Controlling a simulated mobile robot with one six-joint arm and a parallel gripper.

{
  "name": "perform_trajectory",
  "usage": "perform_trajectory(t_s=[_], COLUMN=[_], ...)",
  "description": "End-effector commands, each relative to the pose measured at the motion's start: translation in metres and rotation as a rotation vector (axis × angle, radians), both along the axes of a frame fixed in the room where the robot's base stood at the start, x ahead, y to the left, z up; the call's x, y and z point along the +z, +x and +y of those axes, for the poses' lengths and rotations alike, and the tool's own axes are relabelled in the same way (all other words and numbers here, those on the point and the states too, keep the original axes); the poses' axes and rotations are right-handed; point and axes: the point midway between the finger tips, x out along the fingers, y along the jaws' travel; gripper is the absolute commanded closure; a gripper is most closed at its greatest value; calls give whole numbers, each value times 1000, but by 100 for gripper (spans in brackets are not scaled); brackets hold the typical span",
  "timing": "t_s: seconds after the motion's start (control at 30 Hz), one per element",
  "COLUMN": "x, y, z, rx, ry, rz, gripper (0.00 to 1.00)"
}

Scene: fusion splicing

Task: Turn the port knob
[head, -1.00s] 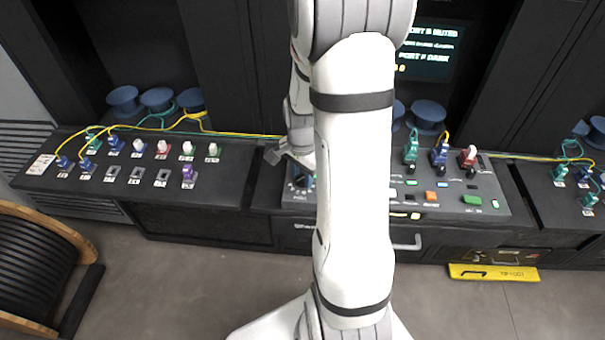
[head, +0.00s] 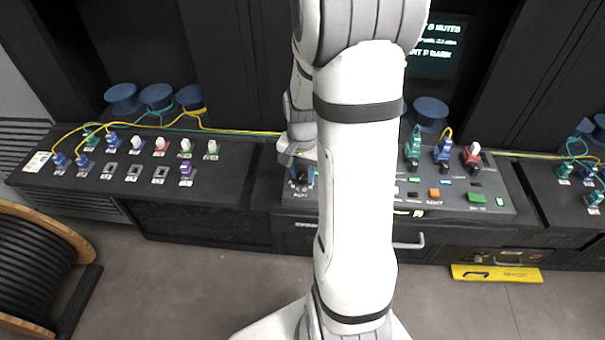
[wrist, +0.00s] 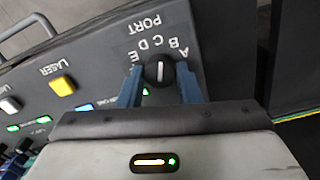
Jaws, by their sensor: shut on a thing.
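The port knob (wrist: 160,73) is a round black dial with a white line, on the dark panel in the wrist view. The line runs up and down in the picture, roughly toward the C in the arc of letters A to E. The word PORT is printed beyond the letters. My gripper (wrist: 160,78) has its two blue fingers closed on opposite sides of the knob. In the head view my gripper (head: 301,172) is over the left end of the console (head: 465,213), and my arm hides much of that area.
A yellow LASER button (wrist: 62,86) and a white button (wrist: 10,105) lie left of the knob in the wrist view. In the head view, a connector panel (head: 60,182) stands left and a partly hidden screen (head: 440,45) behind. Yellow and green cables cross behind the gripper.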

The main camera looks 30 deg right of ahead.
Motion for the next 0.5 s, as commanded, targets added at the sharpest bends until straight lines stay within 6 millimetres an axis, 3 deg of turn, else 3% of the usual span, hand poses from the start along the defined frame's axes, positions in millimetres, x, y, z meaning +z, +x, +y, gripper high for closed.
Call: perform_trajectory(t_s=[0.5], x=[-1], y=[1], z=[-1], rx=[491], ry=[-2], rz=[-3], gripper=[92])
